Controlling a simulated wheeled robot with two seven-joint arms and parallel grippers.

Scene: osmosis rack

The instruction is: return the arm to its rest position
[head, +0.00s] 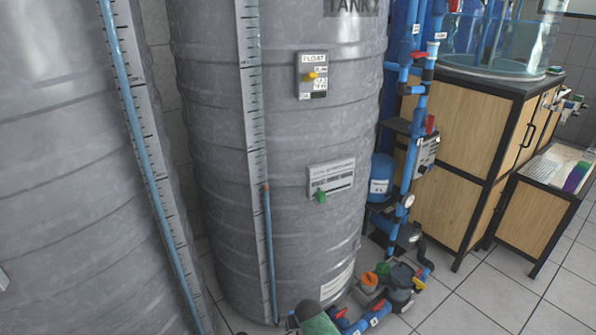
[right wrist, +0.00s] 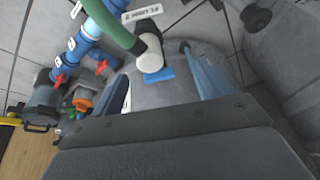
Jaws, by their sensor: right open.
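My right arm shows only in the right wrist view, where a broad dark part of my right gripper (right wrist: 190,125) fills the lower part of the picture. In that view a green hose (right wrist: 112,25) with a pale grey end (right wrist: 149,52) and a blue piece lies beyond the gripper. My left gripper is not in view. Neither gripper can be made out in the head view.
A large grey ribbed tank (head: 215,150) stands in the middle, with another grey tank (head: 60,180) at left. Blue pipes (head: 412,150) with red valves and pumps (head: 400,280) stand beside it. A wooden cabinet (head: 455,140) is at right. Tiled floor (head: 490,300) is clear at lower right.

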